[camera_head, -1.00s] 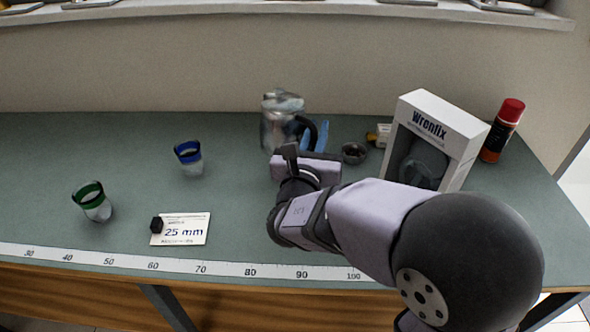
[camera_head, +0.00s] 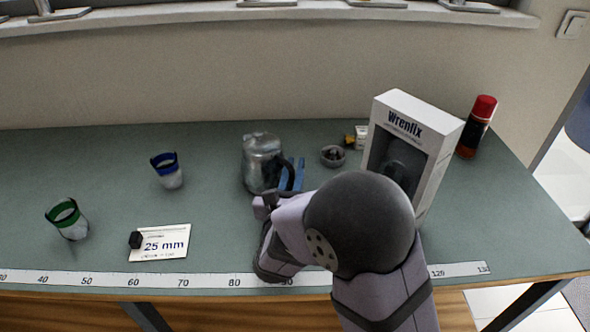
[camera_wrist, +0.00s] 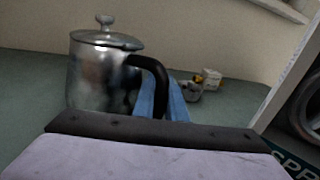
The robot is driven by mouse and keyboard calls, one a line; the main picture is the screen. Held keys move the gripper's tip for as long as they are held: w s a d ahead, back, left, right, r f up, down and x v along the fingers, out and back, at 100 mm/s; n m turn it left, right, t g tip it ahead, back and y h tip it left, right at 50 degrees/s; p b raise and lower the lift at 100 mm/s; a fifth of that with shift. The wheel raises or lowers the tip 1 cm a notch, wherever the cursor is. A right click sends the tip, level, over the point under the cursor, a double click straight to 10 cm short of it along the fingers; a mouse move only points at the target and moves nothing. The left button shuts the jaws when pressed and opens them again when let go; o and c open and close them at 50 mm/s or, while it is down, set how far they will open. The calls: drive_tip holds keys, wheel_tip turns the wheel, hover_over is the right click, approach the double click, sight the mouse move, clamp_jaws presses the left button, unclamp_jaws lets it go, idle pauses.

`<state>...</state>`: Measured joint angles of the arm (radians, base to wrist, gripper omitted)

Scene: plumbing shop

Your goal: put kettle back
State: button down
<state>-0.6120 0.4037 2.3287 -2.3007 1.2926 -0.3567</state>
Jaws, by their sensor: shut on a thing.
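The metal kettle (camera_head: 258,165) is upright in the middle of the bench, with a lid and a black handle (camera_head: 290,178) on its right side. It appears low over or on the bench top; I cannot tell if its base touches.
A small dark dish (camera_head: 333,156) and the tall Wrenfix box (camera_head: 425,135) stand to the right, with a red-capped can (camera_head: 476,128) beyond. Blue-rimmed (camera_head: 168,172) and green-rimmed (camera_head: 70,222) cups and a 25 mm card (camera_head: 160,243) are left.

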drive_tip(key=shift+f, duration=0.2)
drive_tip(key=c, duration=2.2)
unclamp_jaws()
drive_tip(key=shift+f, duration=0.15)
drive_tip(key=o, duration=0.4)
drive_tip(key=shift+r, duration=0.25)
drive_tip(key=s, duration=0.3)
drive_tip(key=s+a, duration=0.1)
drive_tip(key=s, duration=0.2)
drive_tip(key=s+a+b, duration=0.1)
drive_tip(key=s, duration=0.2)
drive_tip(key=shift+s+f, duration=0.15)
drive_tip(key=shift+s, duration=0.05)
drive_tip(key=shift+s+f+b, duration=0.15)
drive_tip(key=shift+b, duration=0.85)
drive_tip(key=s+b, duration=0.2)
drive_tip(key=b, duration=0.1)
drive_tip(key=shift+a, duration=0.1)
